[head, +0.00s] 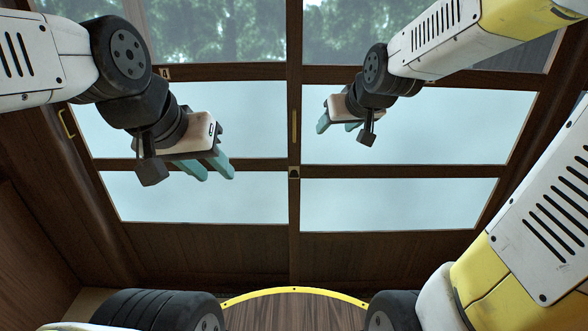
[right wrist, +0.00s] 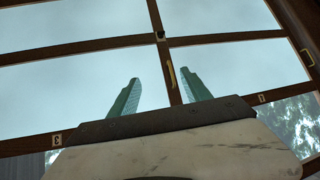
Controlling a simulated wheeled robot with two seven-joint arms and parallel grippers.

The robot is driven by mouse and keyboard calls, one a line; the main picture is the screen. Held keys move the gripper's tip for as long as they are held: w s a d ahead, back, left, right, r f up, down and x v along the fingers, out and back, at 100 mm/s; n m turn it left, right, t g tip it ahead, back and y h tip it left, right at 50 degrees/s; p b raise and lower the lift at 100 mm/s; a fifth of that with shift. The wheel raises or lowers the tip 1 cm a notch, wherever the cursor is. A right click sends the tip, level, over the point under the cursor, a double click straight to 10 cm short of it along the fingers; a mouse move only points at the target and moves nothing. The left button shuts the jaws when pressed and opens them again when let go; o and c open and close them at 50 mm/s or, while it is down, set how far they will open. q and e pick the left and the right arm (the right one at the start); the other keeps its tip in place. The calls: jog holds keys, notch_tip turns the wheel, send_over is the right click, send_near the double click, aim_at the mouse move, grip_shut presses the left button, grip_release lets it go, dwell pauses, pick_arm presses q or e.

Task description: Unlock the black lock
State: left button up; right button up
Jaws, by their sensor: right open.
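The black lock (head: 294,172) is a small dark fitting on the middle upright of the brown sliding doors, just below the brass pull in the head view. It also shows as a small dark fitting in the right wrist view (right wrist: 161,35); its exact position is too small to tell. My right gripper (head: 337,125) is open and empty, right of the middle upright and higher in the picture than the lock. Its two teal fingers (right wrist: 161,80) stand apart in the right wrist view. My left gripper (head: 216,176) has its teal fingers apart and empty, left of the lock.
A narrow brass pull (head: 294,126) sits on the middle upright, and a yellow handle (head: 66,123) is at the far left. Pale glass panes (head: 400,202) fill the doors, with trees behind the top ones. A round wooden surface with a yellow rim (head: 293,290) is at the bottom.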

jog(key=w+a+f+n+t+y, duration=0.1)
jog(key=w+a+f, duration=0.15)
jog(key=w, duration=0.35)
jog(key=w+a+f+t, duration=0.1)
jog(key=w+a+f, duration=0.15)
jog(key=w, duration=0.35)
jog(key=m+t, duration=0.1)
jog(key=t, duration=0.4)
send_over(294, 176)
jog(key=s+a, duration=0.1)
jog(key=s, duration=0.4)
notch_tip(294, 176, down, 19)
jog(key=s+d+f+m+t+h, duration=0.1)
jog(key=s+f+m+t+h, duration=0.2)
jog(key=f, duration=0.7)
jog(key=shift+g+h, duration=0.3)
jog(key=shift+g, duration=0.2)
jog(key=w, duration=0.7)
jog(key=shift+w, duration=0.1)
grip_shut()
